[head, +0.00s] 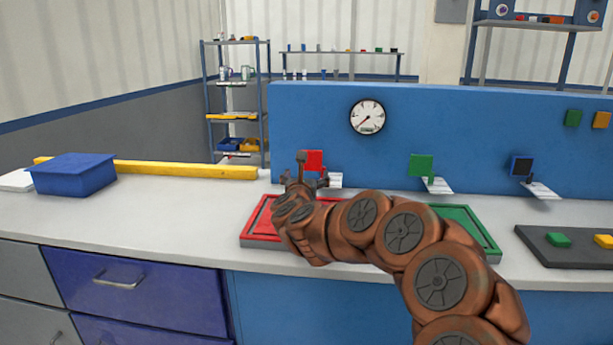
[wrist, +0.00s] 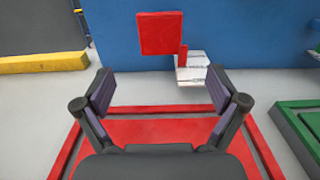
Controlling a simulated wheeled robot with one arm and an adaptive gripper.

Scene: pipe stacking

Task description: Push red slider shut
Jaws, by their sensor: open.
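The red slider (wrist: 160,33) is a red square plate with a small red tab, in front of the blue panel (wrist: 250,40). A white plate (wrist: 191,68) sticks out below it. In the head view the red slider (head: 314,160) shows just beyond my gripper (head: 305,181), partly hidden by it. My gripper (wrist: 160,90) is open and empty above the red tray (wrist: 150,130). Its fingers are apart from the slider, which stands ahead of them and shows between and above the fingertips in the wrist view.
A green slider (head: 421,165) and a dark blue slider (head: 521,167) stand farther right along the panel. A green tray (head: 468,228) lies right of the red tray. A yellow bar (head: 180,169) and a blue box (head: 73,174) lie on the left. The counter's left front is clear.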

